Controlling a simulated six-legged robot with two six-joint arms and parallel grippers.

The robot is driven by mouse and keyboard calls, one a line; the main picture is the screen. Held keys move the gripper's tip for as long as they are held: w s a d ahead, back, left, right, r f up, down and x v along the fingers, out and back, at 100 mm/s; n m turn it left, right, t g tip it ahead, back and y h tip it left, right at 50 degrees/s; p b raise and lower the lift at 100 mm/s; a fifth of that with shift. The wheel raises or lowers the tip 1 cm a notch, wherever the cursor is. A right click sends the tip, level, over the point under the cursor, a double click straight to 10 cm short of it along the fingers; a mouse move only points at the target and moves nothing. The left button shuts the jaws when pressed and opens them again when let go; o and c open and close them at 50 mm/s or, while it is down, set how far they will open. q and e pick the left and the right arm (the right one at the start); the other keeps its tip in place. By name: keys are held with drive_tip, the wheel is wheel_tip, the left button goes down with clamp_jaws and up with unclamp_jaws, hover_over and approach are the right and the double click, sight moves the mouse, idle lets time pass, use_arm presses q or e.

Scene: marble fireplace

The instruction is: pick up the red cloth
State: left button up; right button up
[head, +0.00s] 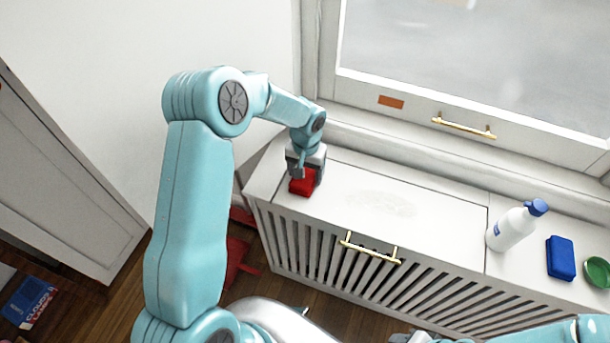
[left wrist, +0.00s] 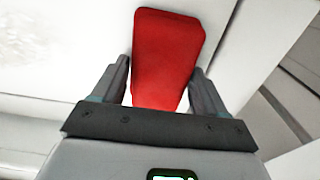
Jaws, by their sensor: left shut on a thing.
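The red cloth (head: 302,184) is a small folded block at the left end of the white slatted cabinet top (head: 440,215). My left gripper (head: 305,173) is over it, pointing down, with its fingers on either side of the cloth. In the left wrist view the red cloth (left wrist: 168,55) lies between the two fingers of my left gripper (left wrist: 164,85), which is shut on it. I cannot tell whether the cloth is lifted off the top. Part of my right arm shows at the lower right, but its gripper does not clearly show.
A white bottle with a blue cap (head: 513,226), a blue block (head: 561,258) and a green round dish (head: 597,271) stand at the right of the cabinet top. A brass handle (head: 370,249) is on the slatted front. A window (head: 480,60) rises behind. The middle of the top is clear.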

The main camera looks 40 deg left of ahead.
sight(306, 171)
use_arm(q)
drive_tip(key=shift+r, duration=0.1)
drive_tip(key=shift+w+r, duration=0.1)
drive_tip(key=shift+r, duration=0.25)
wheel_tip(306, 171, up, 19)
drive_tip(key=shift+r, duration=0.1)
drive_tip(key=shift+o, duration=1)
drive_tip(key=shift+c, duration=0.4)
